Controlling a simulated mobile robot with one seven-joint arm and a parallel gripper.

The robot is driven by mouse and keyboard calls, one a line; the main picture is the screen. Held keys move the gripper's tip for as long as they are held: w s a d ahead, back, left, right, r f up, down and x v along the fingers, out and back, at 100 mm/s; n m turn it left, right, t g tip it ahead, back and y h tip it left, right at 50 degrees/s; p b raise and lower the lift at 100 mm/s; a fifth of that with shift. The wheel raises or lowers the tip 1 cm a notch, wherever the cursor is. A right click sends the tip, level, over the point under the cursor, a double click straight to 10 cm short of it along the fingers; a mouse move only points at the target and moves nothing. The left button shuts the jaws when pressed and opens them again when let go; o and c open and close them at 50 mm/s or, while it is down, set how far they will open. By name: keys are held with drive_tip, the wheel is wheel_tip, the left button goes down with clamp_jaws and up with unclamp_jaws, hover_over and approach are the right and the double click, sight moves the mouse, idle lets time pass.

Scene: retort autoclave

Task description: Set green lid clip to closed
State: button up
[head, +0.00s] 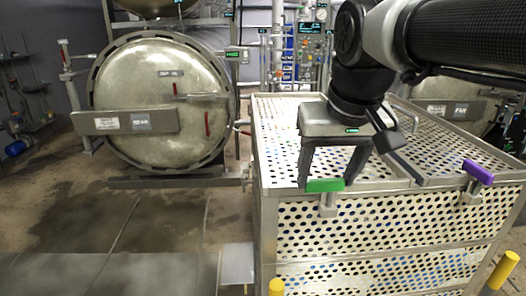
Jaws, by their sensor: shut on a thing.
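The green lid clip (325,186) sits at the front top edge of the perforated metal basket (375,235), left of the middle. Its green handle lies roughly level above a small grey bracket on the basket's front. My gripper (327,182) reaches down from above, with one finger at each end of the green handle, and is shut on it. The fingers partly hide the handle's ends. I cannot tell from this view whether the clip is latched.
A purple clip (478,172) sits tilted on the same edge to the right. The perforated lid (280,130) covers the basket. A round autoclave door (150,100) stands at the back left. Yellow posts (503,270) stand in front. Floor at the left is clear.

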drive_tip(key=shift+m, duration=0.3)
drive_tip(key=m+h, duration=0.1)
drive_tip(key=m, duration=0.1)
drive_tip(key=m+h, duration=0.1)
drive_tip(key=m, duration=0.1)
drive_tip(key=shift+w+a+b, duration=0.1)
drive_tip(key=shift+w+b, duration=0.25)
drive_tip(key=shift+w, duration=0.05)
drive_tip(key=m, duration=0.1)
drive_tip(key=m+g, duration=0.1)
drive_tip(key=m, duration=0.1)
drive_tip(key=m+h, duration=0.1)
drive_tip(key=m, duration=0.1)
drive_tip(key=shift+w+g, duration=0.3)
drive_tip(key=shift+w+d+m+g+h+p, duration=0.2)
drive_tip(key=shift+m+g, duration=0.3)
drive_tip(key=shift+m, duration=0.85)
drive_tip(key=shift+w+d+m+g+h+p, duration=0.1)
drive_tip(key=shift+m+g+h, duration=0.35)
drive_tip(key=shift+m, duration=0.95)
drive_tip(key=shift+w+d+m+g+h+p, duration=0.15)
drive_tip(key=shift+m+g, duration=0.4)
drive_tip(key=shift+m, duration=0.8)
drive_tip(key=o, duration=1.1)
drive_tip(key=shift+c, duration=0.2)
